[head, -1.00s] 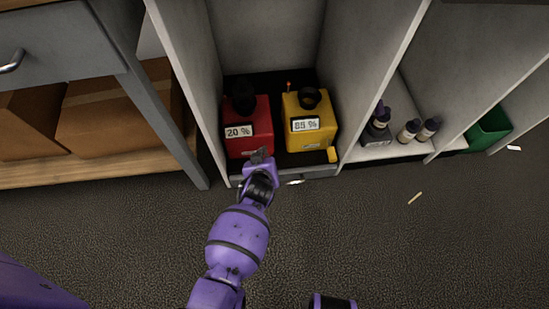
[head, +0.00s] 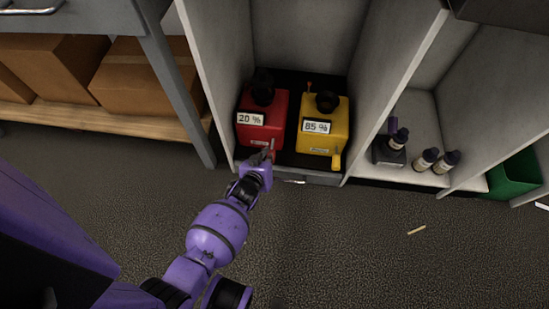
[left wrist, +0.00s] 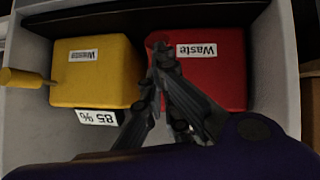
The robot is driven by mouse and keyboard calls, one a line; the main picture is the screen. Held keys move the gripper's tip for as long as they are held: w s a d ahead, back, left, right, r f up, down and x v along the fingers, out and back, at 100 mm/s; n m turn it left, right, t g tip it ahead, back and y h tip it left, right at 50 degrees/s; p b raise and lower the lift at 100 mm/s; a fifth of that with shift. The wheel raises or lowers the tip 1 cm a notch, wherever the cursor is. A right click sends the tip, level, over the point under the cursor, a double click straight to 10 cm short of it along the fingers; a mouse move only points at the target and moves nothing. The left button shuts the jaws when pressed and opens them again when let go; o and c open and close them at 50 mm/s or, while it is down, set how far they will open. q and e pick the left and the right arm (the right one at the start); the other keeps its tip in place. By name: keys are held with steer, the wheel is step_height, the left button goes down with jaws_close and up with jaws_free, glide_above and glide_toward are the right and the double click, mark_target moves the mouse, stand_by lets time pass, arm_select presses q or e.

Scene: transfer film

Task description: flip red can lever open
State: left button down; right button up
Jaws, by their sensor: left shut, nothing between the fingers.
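The red can (head: 262,125), labelled 20 %, stands at the left of the lower shelf bay. In the left wrist view it is the red box (left wrist: 212,75) with a "Waste" label. A small red lever (head: 271,146) shows at its front right. My left gripper (head: 263,157) is at the can's lower front, close to the lever. Its fingers (left wrist: 164,62) are shut and empty, with a red piece just beyond their tips in the left wrist view. I cannot tell whether they touch the lever. My right gripper is not in view.
A yellow can (head: 324,128), labelled 85 %, stands right of the red one, its yellow lever (head: 336,161) at the front right. Upright panels flank the bay. Bottles (head: 426,160) and a green bin (head: 515,175) are further right. The floor in front is mostly clear.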

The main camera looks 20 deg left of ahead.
arm_select(q)
steer(key=shift+f+b, duration=0.55)
steer(key=shift+f, duration=0.9)
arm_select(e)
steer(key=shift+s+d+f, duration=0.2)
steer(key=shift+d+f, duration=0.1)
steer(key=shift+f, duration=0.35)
